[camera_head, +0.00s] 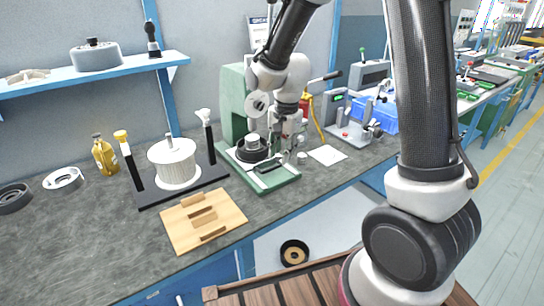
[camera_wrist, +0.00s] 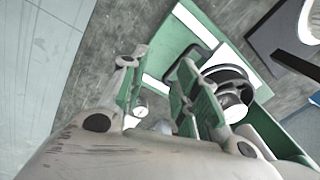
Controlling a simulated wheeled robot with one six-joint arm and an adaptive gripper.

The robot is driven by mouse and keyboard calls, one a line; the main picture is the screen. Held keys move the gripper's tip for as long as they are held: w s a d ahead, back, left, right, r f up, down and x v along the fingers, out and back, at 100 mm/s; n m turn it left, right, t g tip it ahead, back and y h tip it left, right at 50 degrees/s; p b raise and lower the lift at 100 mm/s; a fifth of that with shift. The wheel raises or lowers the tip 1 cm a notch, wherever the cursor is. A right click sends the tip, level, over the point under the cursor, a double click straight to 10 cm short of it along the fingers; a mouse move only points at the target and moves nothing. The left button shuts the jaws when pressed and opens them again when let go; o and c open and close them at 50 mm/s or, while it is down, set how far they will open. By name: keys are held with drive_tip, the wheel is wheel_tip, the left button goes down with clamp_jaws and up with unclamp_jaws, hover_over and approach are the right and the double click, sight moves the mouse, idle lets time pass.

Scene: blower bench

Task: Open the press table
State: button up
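The green press (camera_head: 234,105) stands on the bench, with its green base (camera_head: 275,183) reaching to the front. A light sliding table with a black handle (camera_head: 268,166) lies on the base, and a dark round part with a metal top (camera_head: 252,148) sits behind the handle. My gripper (camera_head: 289,158) is over the right side of the base, close to the handle. In the wrist view the two fingers of my gripper (camera_wrist: 160,68) are apart, with nothing clearly between them. The black handle (camera_wrist: 178,70) shows by the right finger; contact cannot be told.
Left of the press are a dark stand with a white cylinder (camera_head: 172,160), a wooden board (camera_head: 205,220) and a yellow bottle (camera_head: 104,155). A white sheet (camera_head: 327,155) and a grey device (camera_head: 345,120) are to the right. A shelf (camera_head: 130,68) hangs above.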

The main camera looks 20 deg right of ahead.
sight(274, 163)
drive_tip(key=w+f+m, duration=0.1)
drive_tip(key=f, duration=0.1)
drive_tip(key=w+f+m, duration=0.1)
drive_tip(key=f, duration=0.1)
drive_tip(key=w+a+f+m, duration=0.1)
drive_tip(key=f+m, duration=0.1)
drive_tip(key=f, duration=0.1)
drive_tip(key=shift+w+t, duration=0.4)
drive_tip(key=shift+r, duration=0.1)
clamp_jaws()
